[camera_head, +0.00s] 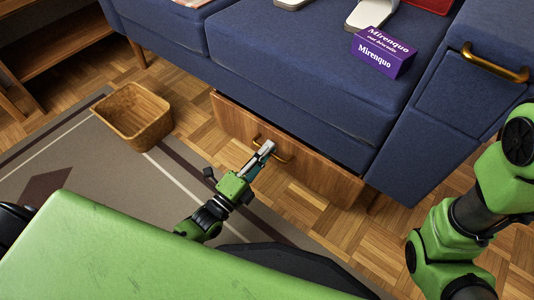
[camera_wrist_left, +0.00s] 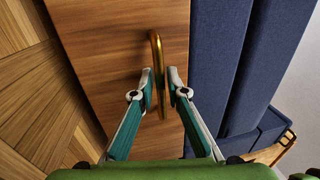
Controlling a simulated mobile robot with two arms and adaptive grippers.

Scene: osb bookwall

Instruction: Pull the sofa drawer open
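The sofa drawer (camera_head: 318,174) is a wooden front low under the blue sofa (camera_head: 300,68). A dark strip shows between its top edge and the seat; I cannot tell whether it stands out from the sofa. Its brass handle (camera_head: 284,157) is a curved bar on the front. My left gripper (camera_head: 267,149) is at the handle. In the left wrist view, the fingers of the left gripper (camera_wrist_left: 162,88) are drawn in close on both sides of the handle (camera_wrist_left: 157,48), which passes between the fingertips. My right gripper is out of view.
A wicker basket (camera_head: 133,116) stands on the grey rug (camera_head: 100,165) left of the drawer. A purple box (camera_head: 383,52) lies on the seat. A second brass handle (camera_head: 495,64) is on the sofa's right part. Parquet floor (camera_head: 345,234) is clear before the drawer's right end.

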